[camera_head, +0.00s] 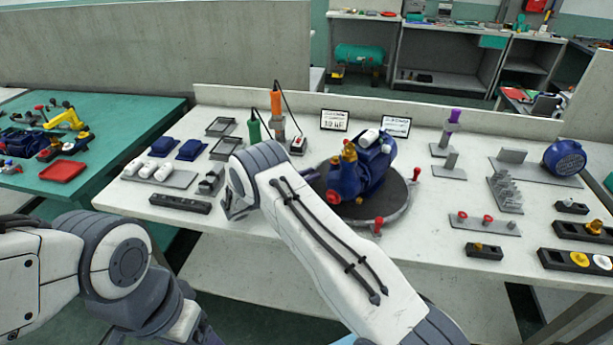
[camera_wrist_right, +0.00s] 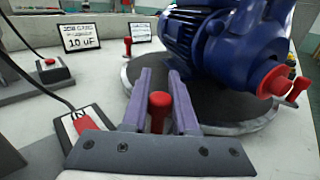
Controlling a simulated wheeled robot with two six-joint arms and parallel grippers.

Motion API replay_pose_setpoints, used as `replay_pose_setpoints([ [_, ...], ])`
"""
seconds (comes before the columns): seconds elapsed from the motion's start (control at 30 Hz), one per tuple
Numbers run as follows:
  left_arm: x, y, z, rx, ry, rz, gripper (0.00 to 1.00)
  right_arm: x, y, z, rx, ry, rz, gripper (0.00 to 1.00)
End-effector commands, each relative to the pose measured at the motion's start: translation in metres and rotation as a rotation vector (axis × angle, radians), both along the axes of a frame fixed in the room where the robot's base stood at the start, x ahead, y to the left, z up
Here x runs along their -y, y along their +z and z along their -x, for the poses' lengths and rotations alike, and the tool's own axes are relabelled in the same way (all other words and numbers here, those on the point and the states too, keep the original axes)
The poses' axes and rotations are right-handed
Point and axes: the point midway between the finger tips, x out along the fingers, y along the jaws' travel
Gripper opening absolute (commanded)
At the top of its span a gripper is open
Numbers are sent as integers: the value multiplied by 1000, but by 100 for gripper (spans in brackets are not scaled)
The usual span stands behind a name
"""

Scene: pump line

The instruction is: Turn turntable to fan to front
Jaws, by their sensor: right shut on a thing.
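The round dark turntable (camera_head: 395,205) sits mid-bench with a light rim and red upright pegs, one at the front (camera_head: 378,225) and one at the right (camera_head: 416,173). On it stands a blue pump and motor unit (camera_head: 375,168), with brass fittings towards the left and the motor towards the back right. The fan itself is not clearly visible. My right gripper (camera_head: 313,174), partly hidden by my own arm, is at the turntable's left edge. In the wrist view its purple fingers (camera_wrist_right: 160,105) are shut on a red peg (camera_wrist_right: 159,110). My left gripper is out of view.
Two label cards (camera_head: 334,120) stand behind the turntable. Green and orange tools (camera_head: 276,103) stand at the back left. A blue round cover (camera_head: 564,158) and fixtures with small parts (camera_head: 485,222) lie at the right. A green table (camera_head: 120,115) is at the left.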

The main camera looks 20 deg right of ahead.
Motion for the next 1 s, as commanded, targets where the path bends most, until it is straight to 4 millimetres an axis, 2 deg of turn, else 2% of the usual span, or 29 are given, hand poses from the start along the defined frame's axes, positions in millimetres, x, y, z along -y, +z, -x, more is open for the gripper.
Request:
replay_pose_setpoints([
  [0.2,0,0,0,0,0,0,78,3,0,2,-3,-11,3,0],
  [0.23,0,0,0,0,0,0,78,3,0,2,-3,-11,3,35],
  [0.3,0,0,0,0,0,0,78,3,0,2,-3,-10,3,57],
  [0.67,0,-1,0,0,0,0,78,-5,-1,0,-2,-1,2,57],
  [0.77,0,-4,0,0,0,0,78,-16,-1,1,-1,2,2,57],
  [1.0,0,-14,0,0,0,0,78,-63,-3,8,0,2,1,57],
])
